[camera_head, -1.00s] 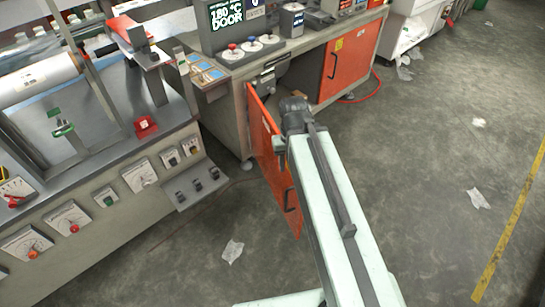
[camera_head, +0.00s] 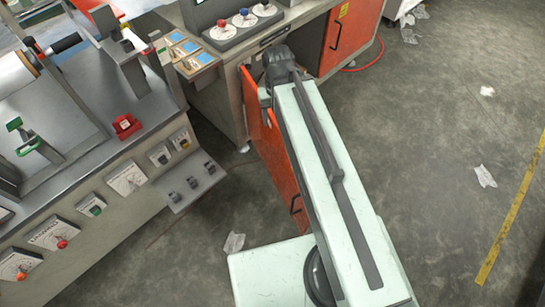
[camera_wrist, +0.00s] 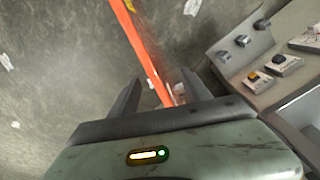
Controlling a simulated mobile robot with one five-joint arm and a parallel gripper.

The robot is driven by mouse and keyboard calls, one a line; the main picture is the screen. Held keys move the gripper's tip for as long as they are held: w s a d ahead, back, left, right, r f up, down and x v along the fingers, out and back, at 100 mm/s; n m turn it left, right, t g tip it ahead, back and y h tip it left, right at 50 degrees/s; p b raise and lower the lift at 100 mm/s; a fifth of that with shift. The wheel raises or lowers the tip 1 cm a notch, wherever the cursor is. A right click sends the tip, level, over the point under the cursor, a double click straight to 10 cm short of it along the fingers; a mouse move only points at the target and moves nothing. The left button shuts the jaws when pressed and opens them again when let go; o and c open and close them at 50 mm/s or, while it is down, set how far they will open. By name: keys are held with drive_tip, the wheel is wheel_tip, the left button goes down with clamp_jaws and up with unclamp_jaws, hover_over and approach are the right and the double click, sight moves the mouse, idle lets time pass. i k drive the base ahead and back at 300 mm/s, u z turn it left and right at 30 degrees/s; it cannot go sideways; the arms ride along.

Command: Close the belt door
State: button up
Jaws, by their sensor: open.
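The orange belt door (camera_head: 277,162) stands swung open from the grey control cabinet, out over the floor. My arm covers much of it in the head view, and part of its dark handle shows low on its face. In the wrist view the door (camera_wrist: 143,50) is seen edge-on as a narrow orange strip. My gripper (camera_wrist: 160,84) is open, with one dark finger on each side of this strip. I cannot tell whether either finger touches it. The fingers are hidden in the head view.
A second orange door (camera_head: 349,35) on the cabinet is shut. A grey machine bench (camera_head: 105,190) with gauges and a small switch shelf (camera_head: 190,184) stands close on the left. The floor to the right is open, with scraps of film (camera_head: 485,176).

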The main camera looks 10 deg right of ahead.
sight(268, 141)
drive_tip(key=u, duration=0.05)
drive_tip(key=k, duration=1.65)
drive_tip(key=u, duration=2.85)
drive_tip(key=k, duration=0.65)
drive_tip(key=z, duration=0.8)
drive_tip(key=i, duration=1)
